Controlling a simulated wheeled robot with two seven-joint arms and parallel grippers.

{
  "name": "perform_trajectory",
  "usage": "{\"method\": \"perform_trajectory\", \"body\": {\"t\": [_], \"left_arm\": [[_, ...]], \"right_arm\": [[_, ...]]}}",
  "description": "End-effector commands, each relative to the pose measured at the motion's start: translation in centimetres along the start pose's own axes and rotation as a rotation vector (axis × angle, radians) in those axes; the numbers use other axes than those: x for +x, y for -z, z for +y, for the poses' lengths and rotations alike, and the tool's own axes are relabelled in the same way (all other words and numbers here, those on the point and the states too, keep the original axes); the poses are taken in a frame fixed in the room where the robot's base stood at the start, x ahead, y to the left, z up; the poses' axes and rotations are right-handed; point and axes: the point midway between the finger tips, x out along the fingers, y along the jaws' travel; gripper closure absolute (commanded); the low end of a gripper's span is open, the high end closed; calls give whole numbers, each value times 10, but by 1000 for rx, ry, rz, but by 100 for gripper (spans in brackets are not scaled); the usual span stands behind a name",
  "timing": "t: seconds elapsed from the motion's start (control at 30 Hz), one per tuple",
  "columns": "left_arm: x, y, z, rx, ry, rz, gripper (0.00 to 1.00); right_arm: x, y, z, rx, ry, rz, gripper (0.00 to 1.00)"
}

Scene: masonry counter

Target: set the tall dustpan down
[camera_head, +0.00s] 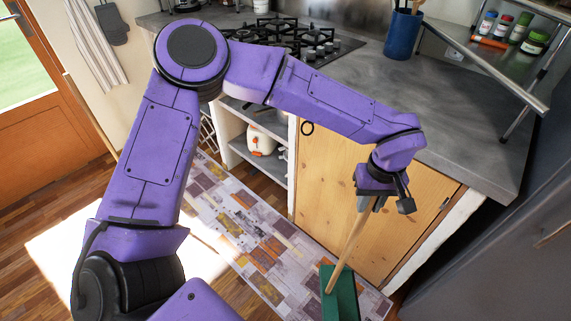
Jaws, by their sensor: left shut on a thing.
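The tall dustpan has a long pale wooden handle and a green pan (345,296) low in the camera_head view, at the right end of the patterned rug. My left gripper (367,203), at the end of the purple arm, is shut on the upper part of the handle. The handle slants down and left from the gripper to the pan. The pan's lower edge is cut off by the frame, and I cannot tell whether it touches the floor. My right gripper is not in view.
A patterned rug (262,240) lies on the wooden floor before the counter. A wooden cabinet door (330,170) stands close behind the handle. The grey countertop (440,110) carries a gas stove (290,40), a blue utensil pot (403,34) and a spice shelf (500,62).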

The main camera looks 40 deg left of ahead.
Motion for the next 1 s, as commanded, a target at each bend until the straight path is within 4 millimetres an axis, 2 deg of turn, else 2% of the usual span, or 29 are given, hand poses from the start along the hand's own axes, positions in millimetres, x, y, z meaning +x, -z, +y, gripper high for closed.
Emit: {"method": "perform_trajectory", "body": {"t": [0.4, 1.0], "left_arm": [[-10, 20, -36, -870, -2, 10, 100], [-20, 33, -84, -2130, 4, -13, 100]], "right_arm": [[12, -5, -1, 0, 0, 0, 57], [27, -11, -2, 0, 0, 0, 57]]}}
